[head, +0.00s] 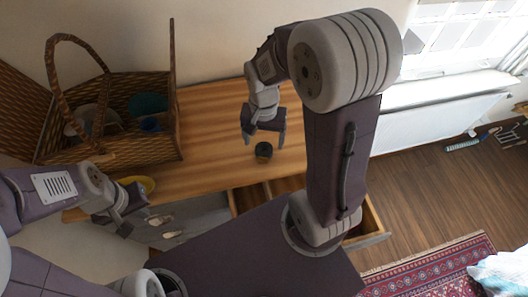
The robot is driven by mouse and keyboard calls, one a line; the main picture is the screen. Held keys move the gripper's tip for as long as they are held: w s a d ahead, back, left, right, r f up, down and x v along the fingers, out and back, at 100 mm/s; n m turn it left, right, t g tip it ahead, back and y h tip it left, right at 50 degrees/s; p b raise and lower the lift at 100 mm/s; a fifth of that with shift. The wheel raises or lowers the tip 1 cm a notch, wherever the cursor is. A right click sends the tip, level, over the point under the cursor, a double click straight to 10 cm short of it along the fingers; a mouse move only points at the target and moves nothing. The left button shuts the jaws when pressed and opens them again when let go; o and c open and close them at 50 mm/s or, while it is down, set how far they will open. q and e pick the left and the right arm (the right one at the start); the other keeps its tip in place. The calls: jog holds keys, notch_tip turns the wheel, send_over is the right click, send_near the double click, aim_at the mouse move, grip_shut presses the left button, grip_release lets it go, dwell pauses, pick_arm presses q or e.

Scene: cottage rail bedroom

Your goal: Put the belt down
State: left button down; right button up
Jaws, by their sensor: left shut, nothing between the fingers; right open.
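A small dark round thing (263,149), which looks like the rolled-up belt, sits on the wooden dresser top (210,120). My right gripper (264,138) is open just above it, with its fingers apart on either side. I cannot tell whether a finger touches it. My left gripper (132,221) is shut and empty, in front of the dresser's left part, away from the dark thing.
A wicker basket (165,110) with bowl-like things in it stands at the back left. A drawer (372,222) stands open below the top. A window and radiator (425,120) are at right, above a rug (435,262).

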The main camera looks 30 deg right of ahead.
aim_at(264, 149)
jog(key=f+b, duration=0.4)
jog(key=shift+w+d+f, duration=0.2)
jog(key=shift+f, duration=0.2)
jog(key=shift+s+a+f+b, duration=0.1)
jog(key=shift+s+f+b, duration=0.15)
jog(key=shift+b, duration=0.3)
jog(key=shift+s+a+r, duration=0.1)
jog(key=shift+s+r, duration=0.05)
jog(key=shift+r, duration=0.1)
jog(key=shift+w, duration=0.2)
jog(key=c, duration=0.7)
jog(key=shift+f, duration=0.1)
jog(key=c, duration=0.6)
grip_shut()
jog(key=shift+r+p, duration=0.65)
jog(key=shift+p, duration=0.15)
jog(key=r+p, duration=0.4)
jog(key=shift+s+d, duration=0.1)
jog(key=shift+d, duration=0.1)
jog(key=s+d+r+p, duration=0.2)
jog(key=s+d+r, duration=0.3)
jog(key=s, duration=0.5)
jog(key=shift+r, duration=0.35)
